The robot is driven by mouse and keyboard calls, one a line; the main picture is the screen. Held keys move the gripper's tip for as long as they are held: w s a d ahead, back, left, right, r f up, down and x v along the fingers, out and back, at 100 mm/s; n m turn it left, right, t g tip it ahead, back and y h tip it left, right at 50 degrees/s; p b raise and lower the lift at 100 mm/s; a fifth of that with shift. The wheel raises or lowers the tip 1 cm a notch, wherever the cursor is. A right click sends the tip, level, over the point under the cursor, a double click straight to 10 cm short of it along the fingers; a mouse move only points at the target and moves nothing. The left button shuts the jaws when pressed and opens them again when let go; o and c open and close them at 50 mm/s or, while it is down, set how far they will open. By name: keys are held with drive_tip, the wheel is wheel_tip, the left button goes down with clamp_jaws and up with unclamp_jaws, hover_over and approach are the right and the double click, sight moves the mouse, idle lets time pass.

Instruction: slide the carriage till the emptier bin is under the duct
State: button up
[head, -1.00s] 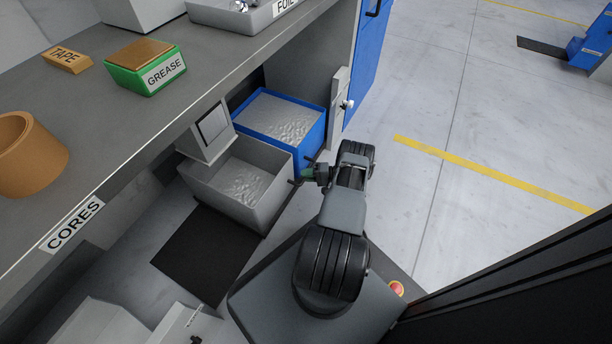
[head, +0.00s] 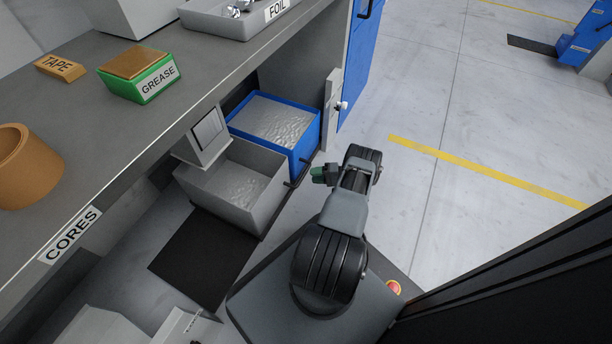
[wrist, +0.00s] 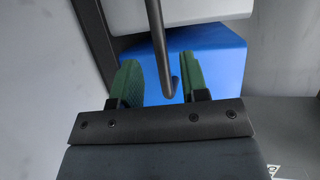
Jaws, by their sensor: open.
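The grey bin (head: 262,208) stands under the duct (head: 207,135), and its grey fill lies well below its rim. The blue bin (head: 306,148) stands behind it, beside the duct, and its fill looks nearer its rim. A dark handle bar (head: 301,170) runs along the right side of the bins. My gripper (head: 318,174) is open, just right of that bar, with a small gap. In the wrist view the bar (wrist: 158,45) lines up between the two green fingers of my gripper (wrist: 160,80), with the blue bin (wrist: 210,55) beyond. The carriage under the bins is mostly hidden.
A grey post with a knob (head: 332,105) stands right of the blue bin. Floor to the right is clear.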

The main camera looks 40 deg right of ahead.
drive_tip(key=v, duration=0.8)
drive_tip(key=shift+d+r, duration=0.1)
idle(0.5)
